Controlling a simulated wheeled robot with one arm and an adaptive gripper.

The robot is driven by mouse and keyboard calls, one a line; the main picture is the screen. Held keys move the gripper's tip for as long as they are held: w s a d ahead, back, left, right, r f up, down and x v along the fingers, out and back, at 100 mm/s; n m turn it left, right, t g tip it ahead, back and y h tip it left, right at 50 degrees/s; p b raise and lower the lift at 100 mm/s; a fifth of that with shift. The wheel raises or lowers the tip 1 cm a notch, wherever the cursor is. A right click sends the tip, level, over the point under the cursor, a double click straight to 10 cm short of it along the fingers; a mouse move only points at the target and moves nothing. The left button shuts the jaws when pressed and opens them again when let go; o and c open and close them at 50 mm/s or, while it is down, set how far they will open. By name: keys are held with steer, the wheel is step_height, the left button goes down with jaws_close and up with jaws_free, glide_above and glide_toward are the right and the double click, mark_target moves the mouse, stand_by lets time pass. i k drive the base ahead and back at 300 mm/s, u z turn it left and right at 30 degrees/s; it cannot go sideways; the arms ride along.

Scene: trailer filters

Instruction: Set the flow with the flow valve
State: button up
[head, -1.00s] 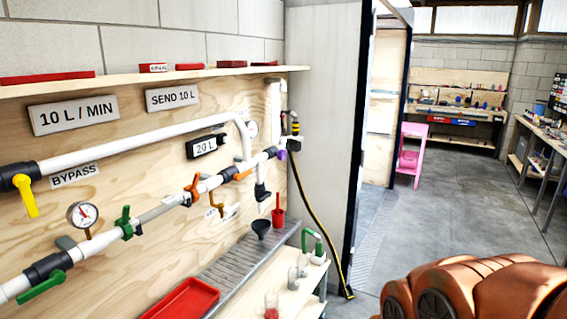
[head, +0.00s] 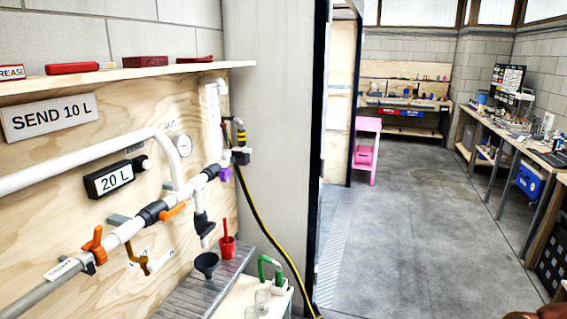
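White pipework (head: 110,160) runs along a plywood wall at the left of the head view. Its lower line carries a large orange valve handle (head: 95,246), a smaller orange handle (head: 172,211) and a purple handle (head: 225,174). I cannot tell which of these is the flow valve, as no label for it is readable. My gripper is out of view.
A sign (head: 49,116) reads "SEND 10 L". A shelf (head: 130,72) holds red items above the pipes. A yellow-black hose (head: 259,218) hangs down. Concrete floor (head: 430,220) is open at right.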

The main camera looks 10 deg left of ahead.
mark_target(225, 174)
steer(key=z, duration=0.1)
steer(key=i, duration=0.75)
steer(key=u, duration=0.85)
steer(key=i, duration=0.7)
steer(key=u, duration=0.8)
